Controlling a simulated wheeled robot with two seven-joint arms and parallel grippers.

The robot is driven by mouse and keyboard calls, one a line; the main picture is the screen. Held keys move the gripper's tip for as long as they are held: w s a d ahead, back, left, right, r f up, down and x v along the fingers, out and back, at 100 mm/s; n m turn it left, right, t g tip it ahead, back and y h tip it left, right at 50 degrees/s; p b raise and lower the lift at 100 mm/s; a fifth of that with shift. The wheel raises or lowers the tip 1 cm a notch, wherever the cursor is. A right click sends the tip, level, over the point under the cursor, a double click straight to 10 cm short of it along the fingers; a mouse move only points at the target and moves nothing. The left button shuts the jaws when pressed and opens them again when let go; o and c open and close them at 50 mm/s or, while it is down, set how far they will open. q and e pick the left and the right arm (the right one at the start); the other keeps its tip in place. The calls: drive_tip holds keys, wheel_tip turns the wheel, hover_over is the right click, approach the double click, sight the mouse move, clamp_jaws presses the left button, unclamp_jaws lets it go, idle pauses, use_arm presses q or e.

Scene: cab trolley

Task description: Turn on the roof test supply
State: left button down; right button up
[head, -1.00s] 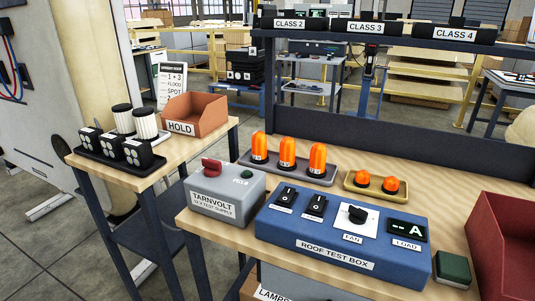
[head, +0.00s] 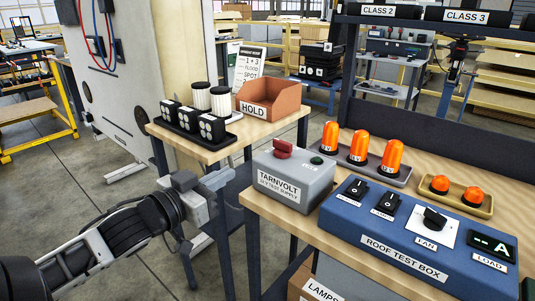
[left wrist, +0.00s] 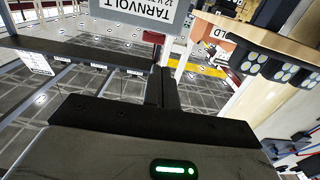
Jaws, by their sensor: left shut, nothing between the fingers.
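The roof test supply is a grey box (head: 293,185) labelled TARNVOLT at the left end of the wooden bench. A red switch handle (head: 283,149) and a small dark green button or lamp (head: 316,160) are on its top. The box also shows in the left wrist view (left wrist: 139,14), where the red handle (left wrist: 153,37) shows beyond the fingers. My left gripper (head: 222,180) is shut and empty, left of the box and apart from it. Its fingers show closed together in the left wrist view (left wrist: 161,88). My right gripper is out of view.
The blue roof test box (head: 415,235) stands right of the supply. Orange beacons (head: 360,147) stand behind it on a tray. A side table (head: 222,152) with lamps and an orange HOLD bin (head: 270,98) is at the left back. Open floor lies left.

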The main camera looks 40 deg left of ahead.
use_arm(q)
drive_tip(key=shift+r, duration=0.3)
approach(275, 142)
drive_tip(key=w, duration=0.5)
drive_tip(key=shift+d, duration=0.3)
drive_tip(key=shift+w+d+f, duration=0.1)
drive_tip(key=shift+w, duration=0.8)
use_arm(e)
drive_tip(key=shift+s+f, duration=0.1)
use_arm(q)
drive_tip(key=shift+h, duration=0.3)
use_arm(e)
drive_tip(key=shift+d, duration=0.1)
